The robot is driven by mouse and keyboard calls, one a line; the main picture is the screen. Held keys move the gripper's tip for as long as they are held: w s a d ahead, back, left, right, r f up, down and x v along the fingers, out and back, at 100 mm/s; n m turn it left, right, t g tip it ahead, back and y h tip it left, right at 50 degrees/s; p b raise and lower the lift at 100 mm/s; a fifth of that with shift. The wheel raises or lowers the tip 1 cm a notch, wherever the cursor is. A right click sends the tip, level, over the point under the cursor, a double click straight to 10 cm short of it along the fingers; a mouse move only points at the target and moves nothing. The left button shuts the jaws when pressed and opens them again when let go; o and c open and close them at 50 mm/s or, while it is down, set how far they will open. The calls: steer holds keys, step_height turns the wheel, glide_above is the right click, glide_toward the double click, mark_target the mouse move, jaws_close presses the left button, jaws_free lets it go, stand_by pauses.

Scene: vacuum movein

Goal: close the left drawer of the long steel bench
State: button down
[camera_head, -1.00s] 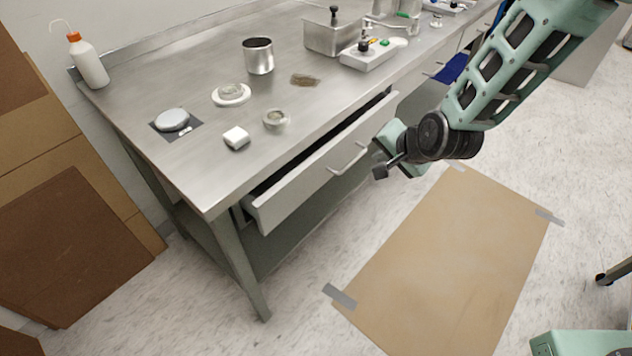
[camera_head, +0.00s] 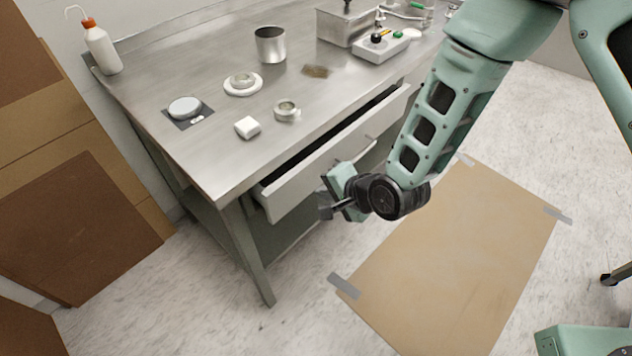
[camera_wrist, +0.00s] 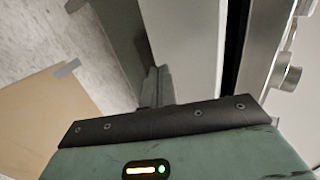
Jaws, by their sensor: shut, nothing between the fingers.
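The long steel bench (camera_head: 205,150) fills the left and middle of the head view. Its left drawer (camera_head: 293,189) stands partly pulled out, with a dark gap between its front and the bench top. In the wrist view my gripper (camera_wrist: 157,85) is shut and empty, with the pale drawer front (camera_wrist: 183,45) just beyond the fingers. I cannot tell whether the fingertips touch the drawer.
A cardboard sheet (camera_head: 455,255) lies taped on the floor. Brown boards (camera_head: 75,225) lean at the left.

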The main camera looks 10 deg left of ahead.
mark_target(306, 172)
steer(key=shift+w+a+r, duration=0.15)
steer(key=shift+w+a, duration=0.7)
steer(key=shift+a, duration=0.3)
steer(key=shift+a, duration=0.1)
steer(key=w+a, duration=0.2)
steer(key=a, duration=0.1)
steer(key=shift+w+a+b, duration=0.1)
steer(key=shift+w+b, duration=0.1)
steer(key=shift+b, duration=0.15)
steer(key=shift+w+a, duration=0.15)
steer(key=shift+a, duration=0.1)
steer(key=shift+r, duration=0.1)
